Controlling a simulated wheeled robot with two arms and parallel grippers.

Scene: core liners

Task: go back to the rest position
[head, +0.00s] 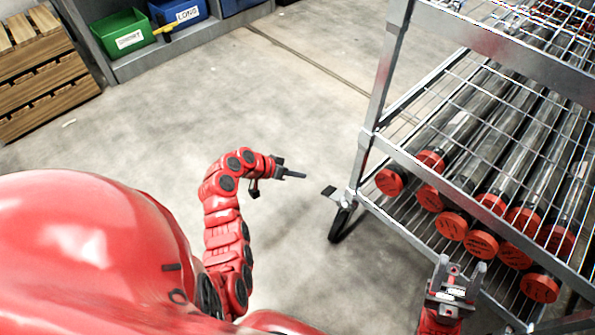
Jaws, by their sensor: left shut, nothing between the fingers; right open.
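My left gripper (291,174) is at the end of the red arm in the middle of the head view. It is shut and empty, over bare floor to the left of the wire rack. My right gripper (461,270) is at the lower right, in front of the rack. Its two fingers stand apart and nothing is between them. Several dark core liners (491,135) with red end caps lie on the lower shelf of the wire rack (370,146). The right gripper looks close to the rack's front edge; I cannot tell the exact gap.
A caster wheel (340,222) sits under the rack's near left corner. A green bin (122,34) and a blue bin (180,13) stand on a grey shelf at the back left. Wooden crates (40,75) are at the far left. The middle floor is clear.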

